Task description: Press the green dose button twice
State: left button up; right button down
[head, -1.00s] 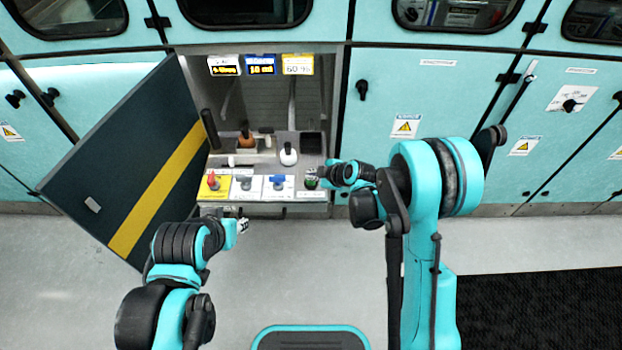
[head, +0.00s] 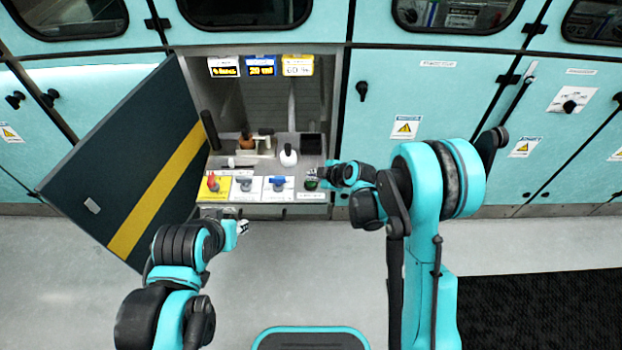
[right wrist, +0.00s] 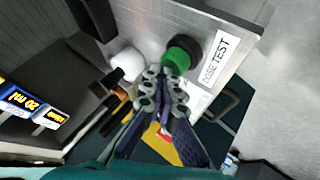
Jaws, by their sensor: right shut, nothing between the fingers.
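The green dose button (head: 311,184) is at the right end of the panel's front row in the head view, partly covered by my right gripper (head: 312,173). In the right wrist view the green button (right wrist: 177,58) is a round cap in a black collar, beside a label reading "DOSE TEST" (right wrist: 216,59). My right gripper (right wrist: 164,75) is shut and empty. Its fingertips are right at the button's near edge; I cannot tell whether they touch. My left gripper (head: 243,227) is low in front of the panel, apart from it; its fingers are too small to read.
Red (head: 212,182) and blue (head: 278,181) knobs sit left of the button. A white rounded knob (head: 288,156) stands behind. Three small displays (head: 261,65) hang above. An open dark door (head: 130,165) with a yellow stripe bounds the left.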

jog(key=shift+r+p, duration=0.3)
jog(key=shift+r, duration=0.4)
jog(key=shift+r+p, duration=1.65)
jog(key=shift+r, duration=0.85)
